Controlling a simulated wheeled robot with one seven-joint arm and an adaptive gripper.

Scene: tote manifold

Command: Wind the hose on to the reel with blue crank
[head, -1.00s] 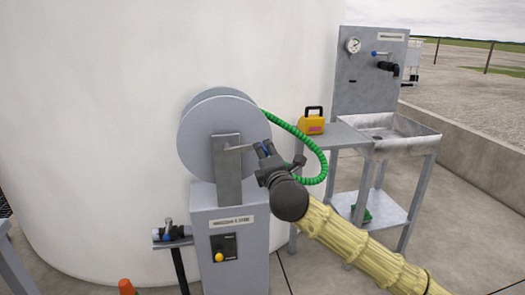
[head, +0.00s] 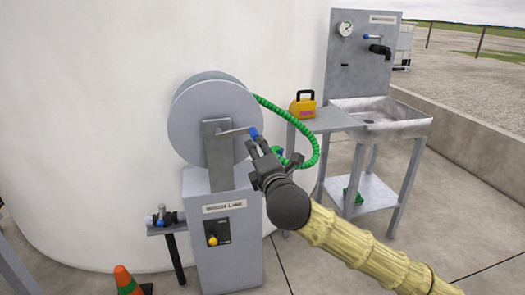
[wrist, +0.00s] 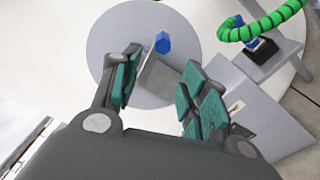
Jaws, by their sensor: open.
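The grey hose reel (head: 200,125) stands on a grey cabinet (head: 220,265) against the white tank. Its crank has a blue handle (head: 254,133) at the right end of a thin arm; the handle also shows in the wrist view (wrist: 162,43). The green coiled hose (head: 318,150) hangs in a loop from the reel's right side. My gripper (head: 264,148) is open and empty, just below and right of the blue handle. In the wrist view my gripper (wrist: 158,90) has its fingers spread, with the handle ahead of them and apart from both.
A table (head: 330,121) to the right bears a yellow case (head: 302,105). Beyond it stand a sink (head: 385,115) and a panel with a gauge (head: 345,29). An orange cone (head: 126,280) and a small valve stand (head: 165,222) are at lower left.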

